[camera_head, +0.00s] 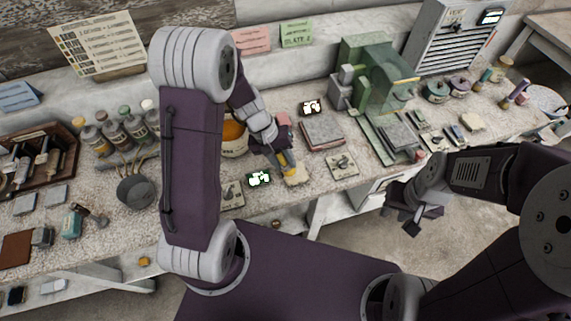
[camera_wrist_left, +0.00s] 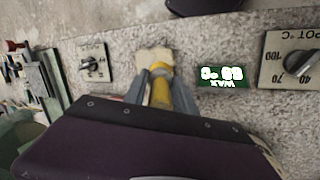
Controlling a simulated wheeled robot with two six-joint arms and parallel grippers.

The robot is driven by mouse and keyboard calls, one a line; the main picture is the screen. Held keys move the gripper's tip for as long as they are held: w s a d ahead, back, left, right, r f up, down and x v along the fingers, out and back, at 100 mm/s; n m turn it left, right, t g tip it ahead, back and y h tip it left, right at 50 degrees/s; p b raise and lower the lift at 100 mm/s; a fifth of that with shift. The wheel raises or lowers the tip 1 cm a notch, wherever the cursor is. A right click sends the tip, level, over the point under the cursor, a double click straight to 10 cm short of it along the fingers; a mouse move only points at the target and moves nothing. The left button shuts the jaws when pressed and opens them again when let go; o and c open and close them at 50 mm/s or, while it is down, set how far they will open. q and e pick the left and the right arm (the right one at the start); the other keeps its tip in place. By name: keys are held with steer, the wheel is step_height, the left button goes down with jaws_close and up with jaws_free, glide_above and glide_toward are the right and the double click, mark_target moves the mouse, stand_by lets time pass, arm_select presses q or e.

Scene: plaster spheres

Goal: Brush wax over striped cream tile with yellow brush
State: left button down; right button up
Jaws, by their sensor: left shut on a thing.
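My left gripper (camera_head: 284,160) is shut on the yellow brush (camera_head: 290,158), which points down at the bench. In the left wrist view the yellow brush (camera_wrist_left: 160,86) sits between the two grey fingers. A cream tile (camera_head: 297,177) lies under the brush tip near the bench's front edge; it also shows in the wrist view (camera_wrist_left: 155,55). I cannot make out its stripes or whether the bristles touch it. An orange-topped wax pot (camera_head: 233,137) stands behind my left arm, partly hidden. My right gripper (camera_head: 413,216) hangs empty in front of the bench; its jaw opening is unclear.
A wax display (camera_head: 258,179) and a dial plate (camera_head: 230,196) lie left of the tile; another dial plate (camera_head: 341,165) is to its right. A book-like block (camera_head: 322,134) and a green machine (camera_head: 380,78) stand behind. A dark pot (camera_head: 136,191) is at left.

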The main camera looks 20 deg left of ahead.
arm_select(q)
steer(key=shift+w+a, duration=0.1)
steer(key=shift+s+d+b, duration=0.4)
steer(key=shift+s+d, duration=0.05)
steer(key=shift+s, duration=0.15)
steer(key=shift+s+d, duration=0.15)
steer(key=shift+s, duration=0.1)
steer(key=shift+s+d+f+b, duration=0.15)
steer(key=shift+s+d+b, duration=0.25)
steer(key=shift+s, duration=0.1)
steer(key=shift+s+d, duration=0.1)
steer(key=shift+s, duration=0.15)
steer(key=shift+w+a+r+p, duration=0.1)
steer(key=shift+w+a+p, duration=0.15)
steer(key=shift+w+a, duration=0.3)
steer(key=shift+w+a+r+p, duration=0.1)
steer(key=shift+w+a+p, duration=0.2)
steer(key=shift+w, duration=0.45)
steer(key=shift+w+a+f, duration=0.1)
steer(key=shift+w+a, duration=0.15)
steer(key=shift+w, duration=0.05)
